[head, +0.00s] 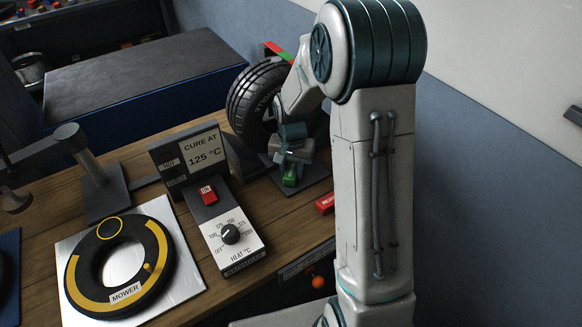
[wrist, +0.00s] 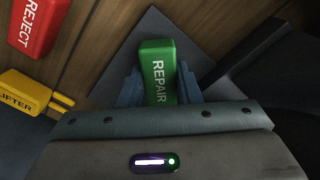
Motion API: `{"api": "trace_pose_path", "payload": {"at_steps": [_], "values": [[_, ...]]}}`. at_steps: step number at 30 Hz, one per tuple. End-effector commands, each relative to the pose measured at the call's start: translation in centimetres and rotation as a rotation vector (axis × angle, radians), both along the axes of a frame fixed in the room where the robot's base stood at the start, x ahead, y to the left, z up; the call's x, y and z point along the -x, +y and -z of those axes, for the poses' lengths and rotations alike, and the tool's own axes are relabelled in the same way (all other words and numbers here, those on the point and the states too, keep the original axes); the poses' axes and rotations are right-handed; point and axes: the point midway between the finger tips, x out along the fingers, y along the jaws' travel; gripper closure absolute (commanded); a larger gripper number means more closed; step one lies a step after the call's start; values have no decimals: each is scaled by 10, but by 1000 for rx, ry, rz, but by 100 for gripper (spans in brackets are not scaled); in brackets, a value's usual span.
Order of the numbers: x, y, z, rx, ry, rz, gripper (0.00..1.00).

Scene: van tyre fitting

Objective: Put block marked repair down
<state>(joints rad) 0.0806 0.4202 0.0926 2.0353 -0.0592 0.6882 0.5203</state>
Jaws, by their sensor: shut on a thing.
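The green block marked REPAIR (wrist: 157,68) is between the fingers of my gripper (wrist: 160,88) in the wrist view. My gripper is shut on it, with a blue finger on each side. In the head view the green block (head: 290,176) shows at the lower end of my gripper (head: 291,165), over a dark grey plate (head: 317,172) beside the tyre. The same plate (wrist: 150,25) lies behind the block in the wrist view. I cannot tell whether the block touches the plate.
A tyre (head: 250,98) stands close behind my gripper. A red REJECT block (wrist: 38,24) and a yellow LIFTER piece (wrist: 24,95) are nearby in the wrist view. The heater control box (head: 229,235) and the tyre marked MOWER (head: 78,270) are to the left.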

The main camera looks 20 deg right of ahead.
Motion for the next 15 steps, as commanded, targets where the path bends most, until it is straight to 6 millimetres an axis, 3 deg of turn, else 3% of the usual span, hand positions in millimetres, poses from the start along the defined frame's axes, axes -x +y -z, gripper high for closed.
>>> {"api": "trace_pose_path", "payload": {"at_steps": [12, 13, 15], "values": [[0, 0, 6, 0, 0, 1, 93], [0, 0, 5, 0, 0, 1, 64], [0, 0, 4, 0, 0, 1, 48]]}}
